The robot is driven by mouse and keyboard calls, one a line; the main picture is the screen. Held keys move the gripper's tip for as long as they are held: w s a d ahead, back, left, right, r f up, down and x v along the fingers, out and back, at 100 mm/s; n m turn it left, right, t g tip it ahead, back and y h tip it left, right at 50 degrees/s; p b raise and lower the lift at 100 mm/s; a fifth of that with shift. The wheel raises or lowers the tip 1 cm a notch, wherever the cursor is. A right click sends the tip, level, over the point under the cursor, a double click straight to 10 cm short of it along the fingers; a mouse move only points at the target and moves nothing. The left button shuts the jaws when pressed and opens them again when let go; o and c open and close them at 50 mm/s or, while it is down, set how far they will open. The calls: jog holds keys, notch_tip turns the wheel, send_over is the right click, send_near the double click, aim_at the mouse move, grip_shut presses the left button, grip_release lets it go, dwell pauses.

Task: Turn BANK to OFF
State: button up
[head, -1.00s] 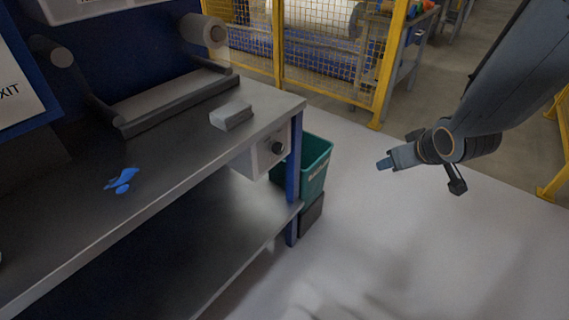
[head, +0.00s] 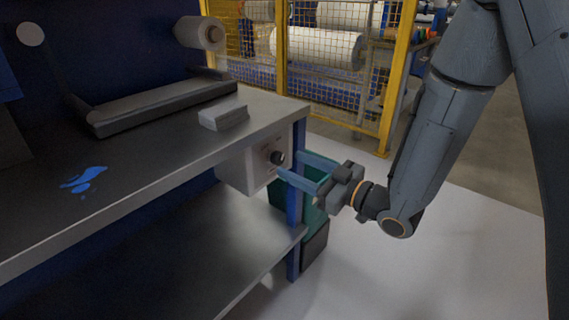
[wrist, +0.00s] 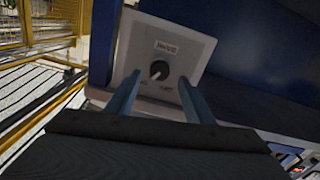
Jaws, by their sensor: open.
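The switch box (head: 240,166), light grey, hangs under the front right end of the metal bench. Its dark round knob (head: 276,157) faces my arm. In the wrist view the knob (wrist: 159,70) has a pale pointer mark and sits below a small white label (wrist: 166,47) whose text is too blurred to read. Marks beside the knob are also unreadable. My gripper (head: 291,166) is open, its two blue fingers pointing at the box. In the wrist view the fingers (wrist: 160,90) spread to either side below the knob. I cannot tell whether they touch the box.
A blue bench leg (head: 295,205) stands right beside the box, with a green bin (head: 283,205) behind it. The bench top (head: 150,155) holds a grey block (head: 223,117) and a blue spill (head: 83,180). A yellow mesh fence (head: 285,75) stands behind. Floor at the right is clear.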

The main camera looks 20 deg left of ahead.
aim_at(282, 160)
jog(key=shift+x, duration=2.15)
jog(key=shift+c, duration=0.2)
jog(key=c, duration=1)
